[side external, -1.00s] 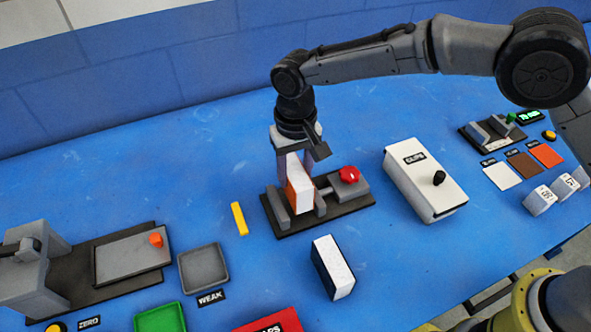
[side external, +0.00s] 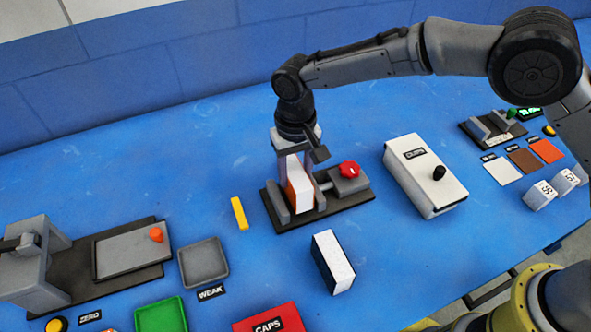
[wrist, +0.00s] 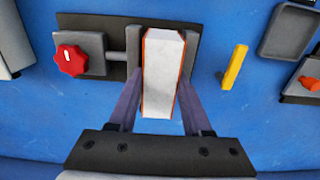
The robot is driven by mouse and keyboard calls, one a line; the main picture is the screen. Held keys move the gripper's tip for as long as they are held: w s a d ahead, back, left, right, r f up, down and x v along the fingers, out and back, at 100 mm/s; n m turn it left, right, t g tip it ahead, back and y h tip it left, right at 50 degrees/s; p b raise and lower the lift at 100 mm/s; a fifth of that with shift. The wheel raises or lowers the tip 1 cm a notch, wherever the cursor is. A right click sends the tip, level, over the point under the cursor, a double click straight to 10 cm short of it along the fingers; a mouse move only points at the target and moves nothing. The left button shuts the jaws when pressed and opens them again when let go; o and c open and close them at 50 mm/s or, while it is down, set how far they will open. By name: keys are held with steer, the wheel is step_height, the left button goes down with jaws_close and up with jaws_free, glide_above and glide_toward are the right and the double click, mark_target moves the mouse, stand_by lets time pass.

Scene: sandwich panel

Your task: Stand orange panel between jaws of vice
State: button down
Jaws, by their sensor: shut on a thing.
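The orange panel (side external: 299,190) has orange faces and a white core edge. It stands upright between the jaws of the vice (side external: 317,218), which has a dark base, grey jaws and a red knob (side external: 348,169). In the wrist view the panel (wrist: 161,75) lies between the two grey jaws, its white edge facing the camera. My gripper (wrist: 160,108) is shut on the panel, one finger along each side. The panel's lower end is hidden by the jaws, so I cannot tell whether it touches the vice base.
A white block with dark sides (side external: 333,262) stands in front of the vice. A yellow bar (side external: 239,213) lies left of it. A white clips box (side external: 425,175) is to the right. A grey weak tray (side external: 204,264) and red caps bin (side external: 268,320) are at the front left.

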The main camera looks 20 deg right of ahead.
mark_target(296, 172)
steer(key=shift+f, duration=1.15)
stand_by(1.0)
jaws_free()
stand_by(0.5)
steer(key=shift+r, duration=4.3)
